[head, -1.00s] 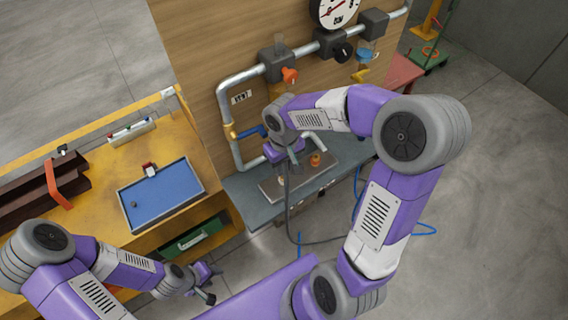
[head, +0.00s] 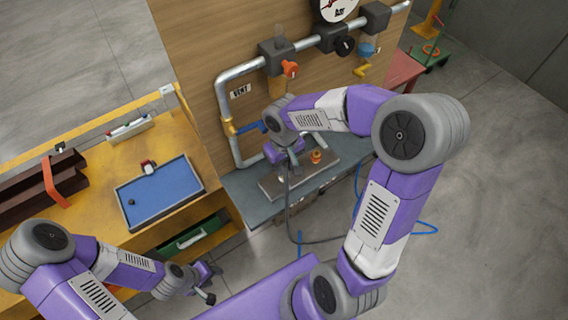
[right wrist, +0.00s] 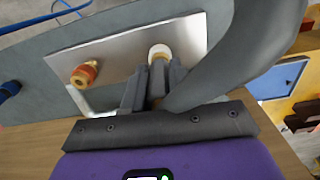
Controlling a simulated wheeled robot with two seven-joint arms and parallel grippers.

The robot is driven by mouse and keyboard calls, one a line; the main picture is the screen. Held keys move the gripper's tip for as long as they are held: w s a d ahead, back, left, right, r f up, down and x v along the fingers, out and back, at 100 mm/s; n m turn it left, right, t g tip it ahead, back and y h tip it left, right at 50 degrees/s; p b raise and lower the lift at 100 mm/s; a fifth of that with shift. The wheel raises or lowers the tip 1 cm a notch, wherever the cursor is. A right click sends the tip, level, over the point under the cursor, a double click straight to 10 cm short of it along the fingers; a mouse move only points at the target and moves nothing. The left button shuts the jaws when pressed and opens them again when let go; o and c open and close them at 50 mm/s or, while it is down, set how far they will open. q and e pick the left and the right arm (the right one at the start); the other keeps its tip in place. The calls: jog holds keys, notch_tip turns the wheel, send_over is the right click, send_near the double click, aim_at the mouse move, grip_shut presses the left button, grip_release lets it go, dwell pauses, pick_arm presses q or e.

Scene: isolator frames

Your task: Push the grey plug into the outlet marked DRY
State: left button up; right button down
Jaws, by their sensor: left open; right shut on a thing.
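My right gripper (right wrist: 153,82) is shut on the grey plug (right wrist: 157,76), whose thick grey cable (right wrist: 215,50) curves off to the right. A pale round outlet (right wrist: 158,50) on the metal plate lies directly ahead of the plug; I cannot tell whether they touch. A brass-orange outlet (right wrist: 84,75) sits to the left on the same plate and also shows in the head view (head: 316,156). I can read no DRY mark. In the head view my right gripper (head: 291,164) is over the plate, partly hiding it. My left gripper (head: 212,282) is open and empty, away from the plate.
The metal plate (head: 268,187) rests on a grey bench (head: 238,187) under a wooden panel with pipes, an orange valve handle (head: 290,68) and a VENT label (head: 240,90). A yellow bench with a blue tray (head: 158,194) stands at left. The cable hangs down in front.

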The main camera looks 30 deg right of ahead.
jog(key=shift+f, duration=0.35)
jog(key=c, duration=0.8)
grip_release()
jog(key=shift+r, duration=0.1)
notch_tip(320, 180, up, 8)
jog(key=shift+f+p, duration=0.25)
jog(key=shift+p, duration=0.45)
jog(key=shift+s+f, duration=0.1)
